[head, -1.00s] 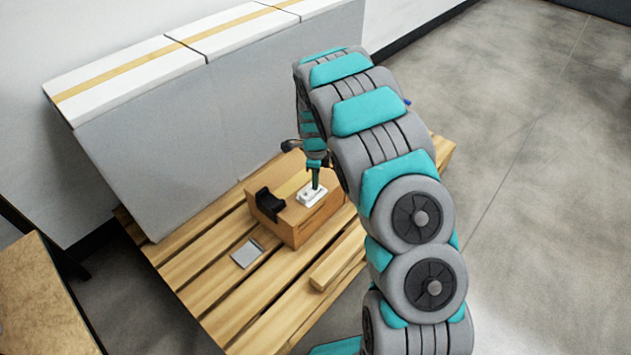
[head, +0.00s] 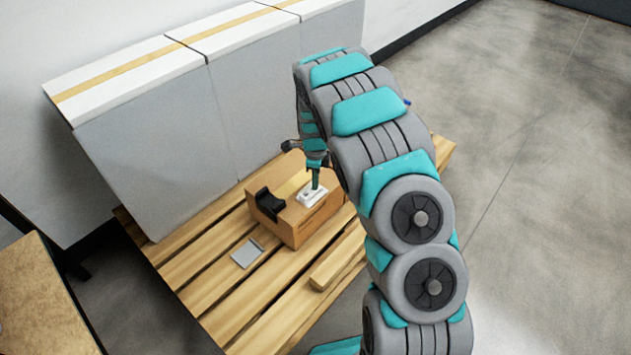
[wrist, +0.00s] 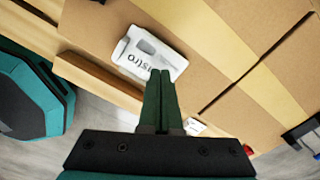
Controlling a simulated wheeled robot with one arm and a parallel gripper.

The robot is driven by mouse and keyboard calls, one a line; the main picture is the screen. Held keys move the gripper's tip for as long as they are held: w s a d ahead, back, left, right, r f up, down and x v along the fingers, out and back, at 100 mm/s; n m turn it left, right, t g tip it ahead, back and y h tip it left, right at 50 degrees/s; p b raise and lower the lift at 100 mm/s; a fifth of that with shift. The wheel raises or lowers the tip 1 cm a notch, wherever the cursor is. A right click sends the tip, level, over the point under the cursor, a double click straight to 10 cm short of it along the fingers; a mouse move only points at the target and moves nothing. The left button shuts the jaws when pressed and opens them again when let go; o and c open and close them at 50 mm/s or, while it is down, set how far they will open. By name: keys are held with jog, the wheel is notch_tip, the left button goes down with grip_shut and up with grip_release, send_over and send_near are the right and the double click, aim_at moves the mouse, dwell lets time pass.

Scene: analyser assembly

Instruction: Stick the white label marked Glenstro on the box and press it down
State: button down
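The white label (head: 312,194), with "stro" readable in the wrist view (wrist: 148,50), lies on top of the brown cardboard box (head: 298,232). It is close to the box's front edge. My gripper (head: 316,186) points down over the label. In the wrist view its two dark green fingers (wrist: 165,74) are together, with their tips over the label's lower edge and covering part of its print. I see nothing held between them. The tips look to be on or just above the label; I cannot tell whether they touch.
The box stands on a wooden pallet (head: 215,283). A grey square plate (head: 247,252) and a short wood block (head: 338,263) lie on the pallet. Tall grey panels (head: 160,145) stand behind.

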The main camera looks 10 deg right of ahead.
jog(key=shift+f, duration=0.75)
dwell(0.7)
jog(key=shift+r, duration=0.1)
jog(key=shift+r+p, duration=0.3)
jog(key=shift+r, duration=2.6)
